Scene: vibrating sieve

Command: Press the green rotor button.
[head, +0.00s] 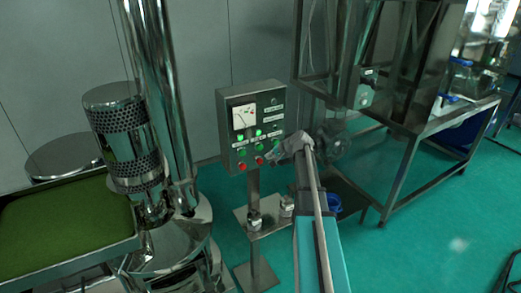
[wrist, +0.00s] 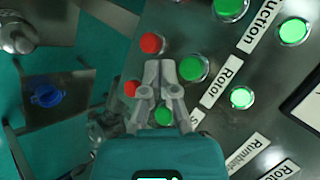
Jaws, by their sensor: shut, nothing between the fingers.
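The green rotor button (wrist: 193,68) sits beside the label "Rotor" (wrist: 220,82) in the wrist view, just right of my fingertips. My gripper (wrist: 160,66) is shut and empty. Its tips lie between this green button and a red button (wrist: 152,43) in the picture; whether they touch the panel, I cannot tell. In the head view my gripper (head: 273,155) is at the lower right of the grey control panel (head: 233,127), partly covering its right-hand buttons. The panel's labels are too small to read there.
Another green button (wrist: 163,115) shows between my fingers, with a second red button (wrist: 131,88) to its left. A green lamp (wrist: 242,97) lies beyond the label. The panel stands on a post between a steel cylinder (head: 115,120) and a metal frame (head: 405,165).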

